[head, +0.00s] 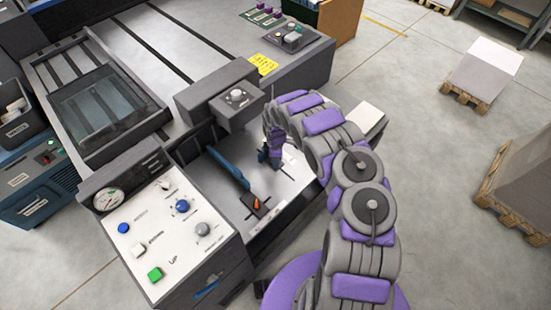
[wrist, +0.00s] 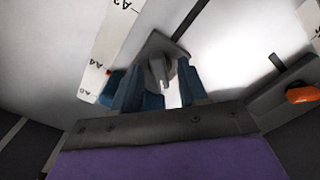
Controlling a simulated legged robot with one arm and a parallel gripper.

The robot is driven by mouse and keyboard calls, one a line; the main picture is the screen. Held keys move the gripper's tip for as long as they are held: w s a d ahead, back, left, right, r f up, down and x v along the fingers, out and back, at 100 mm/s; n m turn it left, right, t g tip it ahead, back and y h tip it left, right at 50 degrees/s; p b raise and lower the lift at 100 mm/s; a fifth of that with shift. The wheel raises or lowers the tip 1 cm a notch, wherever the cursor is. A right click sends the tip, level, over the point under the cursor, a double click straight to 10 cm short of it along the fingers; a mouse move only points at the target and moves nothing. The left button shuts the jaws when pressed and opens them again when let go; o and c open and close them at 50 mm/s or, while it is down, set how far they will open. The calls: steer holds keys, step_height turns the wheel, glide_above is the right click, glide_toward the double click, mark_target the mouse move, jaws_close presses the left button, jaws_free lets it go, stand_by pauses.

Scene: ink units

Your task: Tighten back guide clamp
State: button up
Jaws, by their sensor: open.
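My gripper (head: 268,157) reaches down over the white bed of the machine. In the wrist view its blue fingers (wrist: 157,88) stand apart on either side of a small grey upright piece (wrist: 161,70) on a dark grey plate (wrist: 152,45). This looks like the back guide clamp; whether the fingers touch it cannot be told. In the head view my gripper hides it. A long blue guide (head: 228,168) stands on the bed to the left. A second clamp with an orange lever (head: 257,203) sits nearer the front; the lever also shows in the wrist view (wrist: 303,94).
A white control panel (head: 160,225) with knobs, buttons and a gauge is at the front left. A grey box with a knob (head: 237,102) overhangs the bed behind my gripper. A ruler strip marked A4 (wrist: 100,65) lies on the bed. Loaded pallets (head: 480,75) stand on the floor at right.

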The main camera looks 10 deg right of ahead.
steer(key=shift+c, duration=0.3)
jaws_close()
steer(key=shift+m, duration=0.4)
steer(key=m+p, duration=0.1)
steer(key=m, duration=0.2)
steer(key=shift+w+m, duration=0.1)
steer(key=shift+m, duration=0.3)
steer(key=m, duration=0.4)
steer(key=shift+m, duration=0.3)
steer(key=m, duration=0.4)
steer(key=shift+b, duration=0.4)
steer(key=m, duration=0.4)
steer(key=shift+m, duration=0.3)
